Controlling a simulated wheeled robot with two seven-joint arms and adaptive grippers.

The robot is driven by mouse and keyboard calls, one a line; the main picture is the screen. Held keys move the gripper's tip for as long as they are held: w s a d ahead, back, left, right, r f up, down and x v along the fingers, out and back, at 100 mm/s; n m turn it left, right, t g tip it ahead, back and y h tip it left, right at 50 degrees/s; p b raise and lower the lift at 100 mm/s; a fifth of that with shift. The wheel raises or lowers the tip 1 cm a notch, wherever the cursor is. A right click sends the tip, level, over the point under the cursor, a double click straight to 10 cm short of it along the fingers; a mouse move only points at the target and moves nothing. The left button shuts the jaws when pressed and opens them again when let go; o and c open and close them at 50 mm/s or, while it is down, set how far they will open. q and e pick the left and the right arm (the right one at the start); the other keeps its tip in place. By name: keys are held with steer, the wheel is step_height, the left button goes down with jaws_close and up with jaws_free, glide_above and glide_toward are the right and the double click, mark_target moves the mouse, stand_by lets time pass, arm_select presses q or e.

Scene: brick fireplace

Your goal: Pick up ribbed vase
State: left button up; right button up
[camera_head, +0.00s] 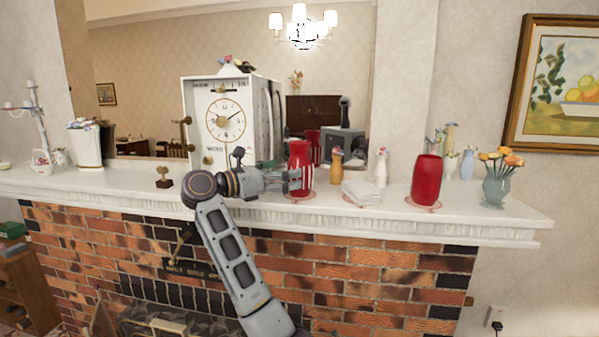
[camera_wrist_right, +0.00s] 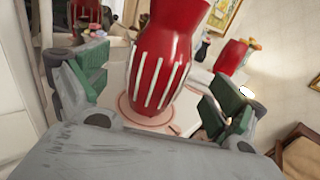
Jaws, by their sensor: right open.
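The ribbed vase (camera_head: 300,158) is red with pale vertical ribs and stands upright on the white mantel shelf (camera_head: 465,213). In the right wrist view the ribbed vase (camera_wrist_right: 162,62) stands large and close, on a reddish ring mark. My right gripper (camera_head: 297,180) is at the vase's lower front in the head view. In the wrist view my right gripper (camera_wrist_right: 156,92) is open, with one green-padded finger on each side of the vase and visible gaps. The far side of the vase is hidden. My left gripper is not in view.
A white clock (camera_head: 212,135) stands left of the vase. An orange bottle (camera_head: 336,167), a white figurine (camera_head: 380,167) and a white folded item (camera_head: 361,192) stand close to its right. A plain red vase (camera_head: 426,182) and a flower vase (camera_head: 497,187) stand farther right.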

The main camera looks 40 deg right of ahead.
mark_target(294, 196)
steer(key=shift+d, duration=0.35)
steer(key=shift+s+d+p, duration=0.1)
steer(key=shift+d+p, duration=0.2)
steer(key=shift+d, duration=0.2)
steer(key=shift+d+f, duration=0.2)
steer(key=shift+d, duration=0.5)
steer(key=shift+s+d+p, duration=0.15)
steer(key=shift+d+p, duration=0.25)
steer(key=shift+d, duration=0.65)
steer(key=c, duration=1.2)
steer(key=shift+c, duration=1)
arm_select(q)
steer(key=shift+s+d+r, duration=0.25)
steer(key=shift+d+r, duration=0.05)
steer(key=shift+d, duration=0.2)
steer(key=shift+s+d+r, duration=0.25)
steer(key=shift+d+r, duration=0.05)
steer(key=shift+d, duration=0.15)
arm_select(e)
steer(key=shift+r, duration=0.1)
